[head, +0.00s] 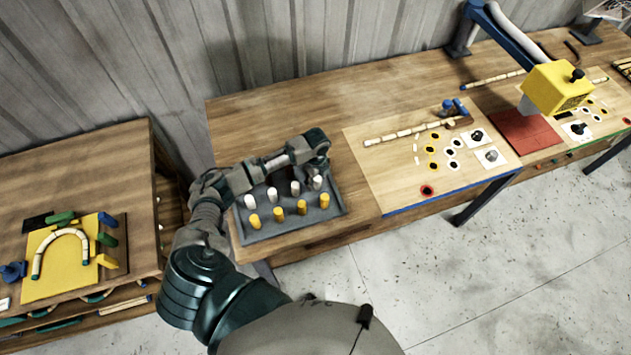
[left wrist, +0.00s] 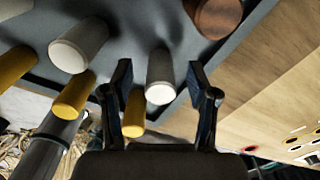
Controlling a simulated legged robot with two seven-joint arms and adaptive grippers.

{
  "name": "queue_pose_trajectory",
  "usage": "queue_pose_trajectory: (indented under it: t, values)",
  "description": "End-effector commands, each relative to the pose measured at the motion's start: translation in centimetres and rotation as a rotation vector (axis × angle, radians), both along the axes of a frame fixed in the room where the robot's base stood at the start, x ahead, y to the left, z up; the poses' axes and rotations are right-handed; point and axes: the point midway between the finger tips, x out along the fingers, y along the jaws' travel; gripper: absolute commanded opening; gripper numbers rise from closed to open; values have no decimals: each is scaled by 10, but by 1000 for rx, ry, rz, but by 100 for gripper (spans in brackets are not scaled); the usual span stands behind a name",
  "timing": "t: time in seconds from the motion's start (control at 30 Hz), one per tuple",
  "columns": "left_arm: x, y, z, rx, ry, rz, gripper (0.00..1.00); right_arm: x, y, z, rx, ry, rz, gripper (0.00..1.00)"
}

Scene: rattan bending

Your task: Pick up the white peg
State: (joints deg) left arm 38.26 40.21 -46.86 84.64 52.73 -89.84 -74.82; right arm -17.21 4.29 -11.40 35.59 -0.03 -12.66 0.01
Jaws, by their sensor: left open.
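Several white pegs stand in a row on the grey tray (head: 288,226), with a row of yellow pegs (head: 302,207) in front of them. My left gripper (head: 320,168) is over the right end of the tray, by the rightmost white peg (head: 317,183). In the left wrist view, the open fingers of my left gripper (left wrist: 160,76) are on either side of a white peg (left wrist: 160,84), with gaps visible. A yellow peg (left wrist: 133,116) shows near the left finger. My right gripper is not in view.
Another white peg (left wrist: 76,47) and a brown peg (left wrist: 213,16) are close to the gripper. The tray sits on a wooden table (head: 280,110) against a corrugated wall. A lighter work board (head: 385,170) lies to the right.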

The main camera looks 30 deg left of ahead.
Motion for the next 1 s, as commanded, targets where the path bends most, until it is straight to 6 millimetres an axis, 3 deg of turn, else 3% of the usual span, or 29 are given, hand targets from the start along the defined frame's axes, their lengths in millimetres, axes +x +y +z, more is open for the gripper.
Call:
queue_pose_trajectory:
  t: [0.13, 0.37, 0.73, 1.0]
  values:
    - [0, -1, 1, 1, 0, -1, 59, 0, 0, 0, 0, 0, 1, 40]
    - [0, 2, -1, -3, 0, -1, 4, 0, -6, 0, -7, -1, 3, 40]
    - [0, 3, 4, -3, 1, 0, 4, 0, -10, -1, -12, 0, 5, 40]
    - [1, 1, 56, -1, -5, -2, 4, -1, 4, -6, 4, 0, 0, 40]
